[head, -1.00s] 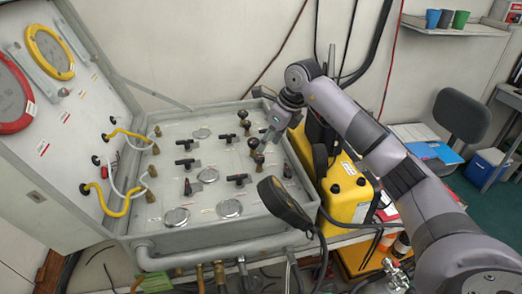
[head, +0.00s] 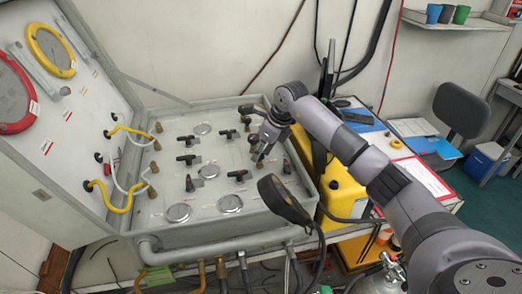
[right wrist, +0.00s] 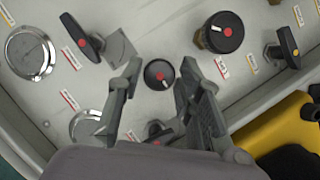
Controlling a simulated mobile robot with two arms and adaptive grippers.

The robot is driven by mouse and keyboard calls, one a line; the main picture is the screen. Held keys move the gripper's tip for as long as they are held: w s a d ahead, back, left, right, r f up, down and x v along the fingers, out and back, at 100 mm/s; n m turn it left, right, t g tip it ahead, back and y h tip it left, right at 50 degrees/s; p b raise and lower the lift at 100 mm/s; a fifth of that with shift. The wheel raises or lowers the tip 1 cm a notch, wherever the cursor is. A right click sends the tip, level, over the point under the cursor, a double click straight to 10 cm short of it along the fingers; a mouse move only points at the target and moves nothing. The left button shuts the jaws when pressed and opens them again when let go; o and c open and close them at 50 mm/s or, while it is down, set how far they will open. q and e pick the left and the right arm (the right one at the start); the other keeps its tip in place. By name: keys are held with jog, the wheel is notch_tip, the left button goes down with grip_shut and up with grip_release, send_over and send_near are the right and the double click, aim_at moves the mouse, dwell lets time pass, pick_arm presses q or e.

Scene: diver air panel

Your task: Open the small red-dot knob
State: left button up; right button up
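In the right wrist view, a small round black knob (right wrist: 159,74) with a red dot sits on the grey panel between the two fingers of my right gripper (right wrist: 158,68). The fingers are apart, one on each side of the knob, with visible gaps. In the head view my right gripper (head: 260,155) is low over the right part of the panel (head: 215,155) and largely hides the knob there. My left gripper is not in view.
A larger red-dot knob (right wrist: 223,32) and a black lever handle (right wrist: 84,40) are close by. Another red-dot handle (right wrist: 157,136) is partly behind the gripper. A round gauge (right wrist: 30,54) is at the left. A yellow case (head: 343,190) stands right of the panel.

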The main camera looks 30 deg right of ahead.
grip_shut()
jog(key=n+y+b, duration=0.1)
jog(key=n+b, duration=0.1)
jog(key=n, duration=0.1)
jog(key=shift+w+d+b, duration=0.1)
jog(key=shift+b, duration=0.3)
jog(key=n+g+b, duration=0.1)
jog(key=n, duration=0.1)
jog(key=shift+w+n+y+b, duration=0.1)
jog(key=shift+n+y+b, duration=0.2)
jog(key=shift+y, duration=0.1)
jog(key=n+g+b, duration=0.1)
jog(key=n, duration=0.1)
jog(key=n+g, duration=0.1)
jog(key=n, duration=0.1)
jog(key=shift+w+r+n+y+b, duration=0.1)
jog(key=shift+n+y+b, duration=0.2)
jog(key=shift+b, duration=0.05)
jog(key=shift+n+g+b, duration=0.3)
jog(key=shift+n+g, duration=0.5)
jog(key=shift+n, duration=1.4)
